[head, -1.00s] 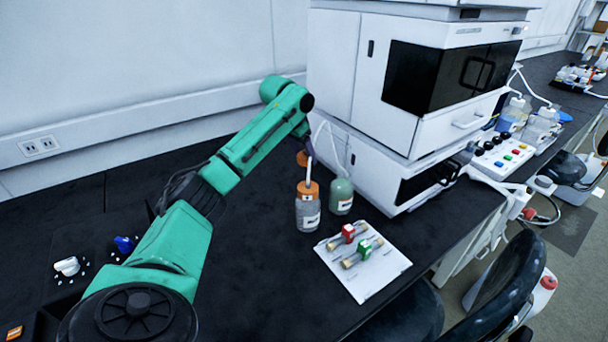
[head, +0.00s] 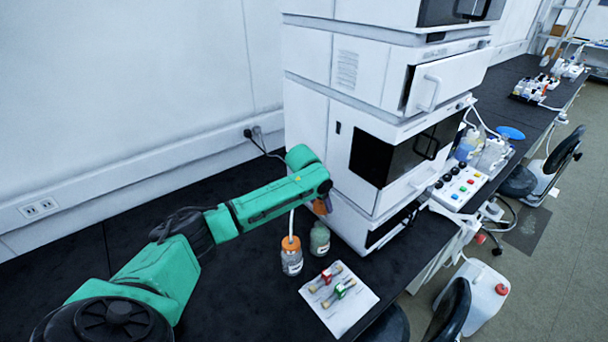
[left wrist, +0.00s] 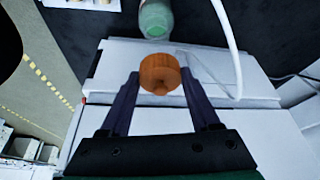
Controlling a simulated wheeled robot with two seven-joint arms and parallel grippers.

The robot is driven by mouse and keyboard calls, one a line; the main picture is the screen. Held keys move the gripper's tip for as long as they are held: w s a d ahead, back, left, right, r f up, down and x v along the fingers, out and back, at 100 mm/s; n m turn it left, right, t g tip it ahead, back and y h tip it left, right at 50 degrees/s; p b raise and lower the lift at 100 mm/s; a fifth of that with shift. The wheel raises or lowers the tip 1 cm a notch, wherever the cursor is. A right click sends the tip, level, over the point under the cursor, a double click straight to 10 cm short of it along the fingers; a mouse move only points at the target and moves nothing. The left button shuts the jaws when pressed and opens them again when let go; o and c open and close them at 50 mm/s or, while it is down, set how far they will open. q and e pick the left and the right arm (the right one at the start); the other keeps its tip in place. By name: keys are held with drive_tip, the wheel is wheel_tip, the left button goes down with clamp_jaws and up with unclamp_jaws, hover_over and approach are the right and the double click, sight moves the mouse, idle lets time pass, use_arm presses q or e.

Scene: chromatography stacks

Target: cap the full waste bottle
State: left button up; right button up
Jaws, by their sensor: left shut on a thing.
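My left gripper (head: 321,206) is shut on an orange cap, held in the air in front of the white instrument stack. The left wrist view shows the cap (left wrist: 160,73) between the two dark fingers. A greenish bottle (head: 319,240) stands on the black bench below the gripper; its top is hard to make out. It also shows in the left wrist view (left wrist: 156,18), beyond the cap and apart from it. To its left stands a clear bottle (head: 291,262) with an orange cap and a white tube in its top. My right gripper is out of view.
The instrument stack (head: 318,125) rises close behind the gripper. A white tube (left wrist: 226,40) runs beside the held cap. A white mat (head: 340,312) with red- and green-marked columns lies in front of the bottles. The bench to the left is clear.

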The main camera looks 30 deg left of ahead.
use_arm(q)
drive_tip(key=shift+d+f, duration=0.1)
drive_tip(key=shift+f, duration=0.1)
wheel_tip(320, 180, down, 5)
drive_tip(key=b, duration=0.6)
drive_tip(key=shift+r, duration=0.15)
drive_tip(key=shift+f, duration=0.8)
drive_tip(key=shift+r, duration=0.1)
drive_tip(key=shift+p, duration=0.3)
drive_tip(key=shift+p, duration=0.45)
drive_tip(key=shift+p, duration=0.3)
idle(0.5)
